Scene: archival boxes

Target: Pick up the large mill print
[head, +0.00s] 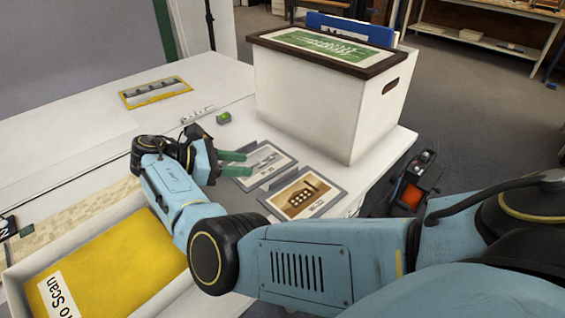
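Two prints in grey mounts lie side by side on the white table. The brown print (303,196) shows a building with rows of pale windows. The grey print (264,163) lies just behind it, with a small label whose text is hard to read. I cannot tell for sure which is the large mill print; the brown one looks most like a mill. My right gripper (247,164) has green fingers spread apart with a gap between them. It is at the left edge of the grey print and partly covers it; contact is unclear. My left gripper is not in view.
A white box (315,100) with a dark-rimmed lid and a green picture on top stands behind the prints. A tray (160,300) with a yellow base marked "to Scan" is at front left. A yellow-framed strip (155,92) and a small green block (223,117) lie further back.

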